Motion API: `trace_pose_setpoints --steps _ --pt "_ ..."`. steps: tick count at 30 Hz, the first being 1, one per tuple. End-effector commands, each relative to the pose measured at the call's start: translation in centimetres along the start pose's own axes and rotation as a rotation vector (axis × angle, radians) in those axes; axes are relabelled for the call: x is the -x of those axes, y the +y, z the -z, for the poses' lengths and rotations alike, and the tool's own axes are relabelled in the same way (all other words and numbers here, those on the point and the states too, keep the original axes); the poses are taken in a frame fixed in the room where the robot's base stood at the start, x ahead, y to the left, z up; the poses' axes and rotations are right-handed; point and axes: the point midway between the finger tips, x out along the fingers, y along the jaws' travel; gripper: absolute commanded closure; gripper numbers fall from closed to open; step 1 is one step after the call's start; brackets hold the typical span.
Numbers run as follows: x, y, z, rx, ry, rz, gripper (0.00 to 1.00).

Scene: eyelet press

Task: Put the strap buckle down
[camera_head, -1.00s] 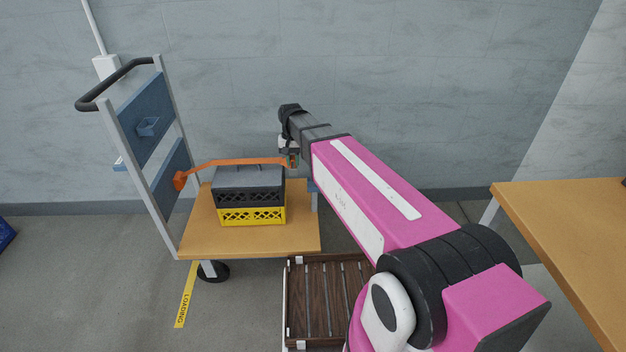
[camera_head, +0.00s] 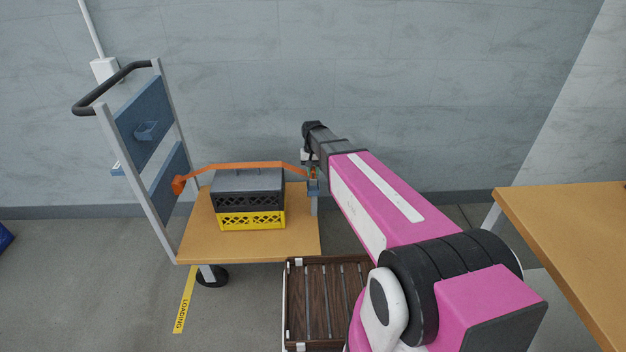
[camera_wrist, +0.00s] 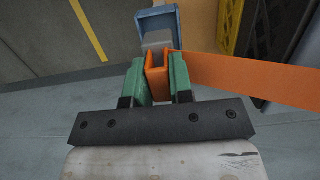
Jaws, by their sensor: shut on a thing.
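The orange strap (camera_head: 235,165) runs from an orange anchor (camera_head: 178,184) on the cart's left frame, over the stacked crates, to my gripper (camera_head: 312,173). In the wrist view my gripper (camera_wrist: 158,80) has its green fingers shut on the orange strap buckle (camera_wrist: 156,72); the strap (camera_wrist: 260,78) leads off to the right. A blue bracket (camera_head: 314,190) stands on a post at the cart's right edge, just below my gripper. In the wrist view this bracket (camera_wrist: 160,18) lies just beyond the buckle. I cannot tell whether they touch.
A dark crate (camera_head: 247,190) sits on a yellow crate (camera_head: 250,219) on the wooden cart deck (camera_head: 200,240). A brown slatted rack (camera_head: 325,300) stands in front of the cart, below my arm. A wooden table (camera_head: 580,230) is at the right. The wall is behind.

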Motion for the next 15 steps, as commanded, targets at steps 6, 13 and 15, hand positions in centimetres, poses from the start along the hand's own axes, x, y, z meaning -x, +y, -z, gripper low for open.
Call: trace_pose_setpoints --steps 6,13,15 --pt "-1.9 0.0 0.3 0.000 -0.002 0.000 1.00" --pt "-4.0 0.0 0.6 0.000 -0.001 0.000 1.00" --pt "-4.0 0.0 0.6 0.000 0.000 0.000 1.00"
